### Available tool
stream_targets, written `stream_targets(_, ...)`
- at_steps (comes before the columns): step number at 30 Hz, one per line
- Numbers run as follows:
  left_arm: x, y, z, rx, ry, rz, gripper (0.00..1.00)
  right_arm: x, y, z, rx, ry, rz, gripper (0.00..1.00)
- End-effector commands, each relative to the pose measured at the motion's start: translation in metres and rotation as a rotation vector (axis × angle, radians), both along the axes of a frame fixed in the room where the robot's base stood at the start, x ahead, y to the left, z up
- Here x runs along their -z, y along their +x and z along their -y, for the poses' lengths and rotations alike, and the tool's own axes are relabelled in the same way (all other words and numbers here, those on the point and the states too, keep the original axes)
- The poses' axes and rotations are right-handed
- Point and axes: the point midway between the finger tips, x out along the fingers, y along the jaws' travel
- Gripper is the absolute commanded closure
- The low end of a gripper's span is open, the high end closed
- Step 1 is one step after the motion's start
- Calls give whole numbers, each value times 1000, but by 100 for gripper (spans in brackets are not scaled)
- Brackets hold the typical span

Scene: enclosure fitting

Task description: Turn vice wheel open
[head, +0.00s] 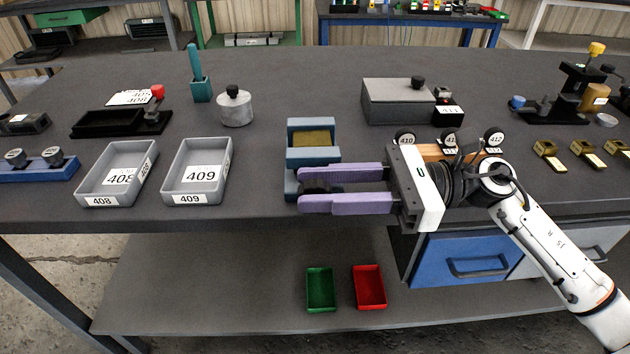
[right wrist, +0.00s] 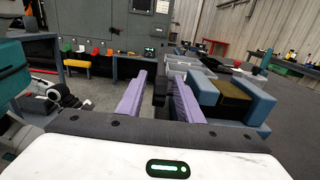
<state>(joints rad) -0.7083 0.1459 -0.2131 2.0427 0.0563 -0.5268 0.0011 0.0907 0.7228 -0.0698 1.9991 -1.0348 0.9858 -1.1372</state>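The vice (head: 313,130) is blue-grey and stands near the front edge of the bench, with a brass-coloured block (head: 312,139) between its jaws. Its wheel (head: 318,186) is dark and faces the front; the fingers partly hide it. My right gripper (head: 303,188) reaches in from the right, its two purple fingers spread on either side of the wheel. The vice (right wrist: 235,98) is just right of the fingers there. My left gripper does not show.
Two grey trays (head: 198,172) labelled 408 and 409 stand left of the vice. A grey box (head: 398,101) is behind right, and round tags (head: 405,138) stand behind my right gripper. A green bin (head: 320,289) and a red bin (head: 369,287) are on the lower shelf.

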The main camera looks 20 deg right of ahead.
Motion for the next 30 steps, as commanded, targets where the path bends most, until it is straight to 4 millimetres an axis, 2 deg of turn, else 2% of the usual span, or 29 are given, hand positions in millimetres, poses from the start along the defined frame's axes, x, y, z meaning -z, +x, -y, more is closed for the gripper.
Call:
stream_targets(4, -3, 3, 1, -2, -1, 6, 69, -1, 3, -9, 1, 2, 1, 67)
stream_targets(12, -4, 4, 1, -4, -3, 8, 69, 0, 3, -10, 1, 1, -1, 67)
stream_targets(18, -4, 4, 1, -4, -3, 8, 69, 0, 3, -10, 1, 1, -1, 100)
stream_targets(25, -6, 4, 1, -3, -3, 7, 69, -1, 3, -10, 0, -9, -2, 100)
stream_targets(30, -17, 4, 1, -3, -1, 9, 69, -3, 3, -10, -1, -55, -15, 100)
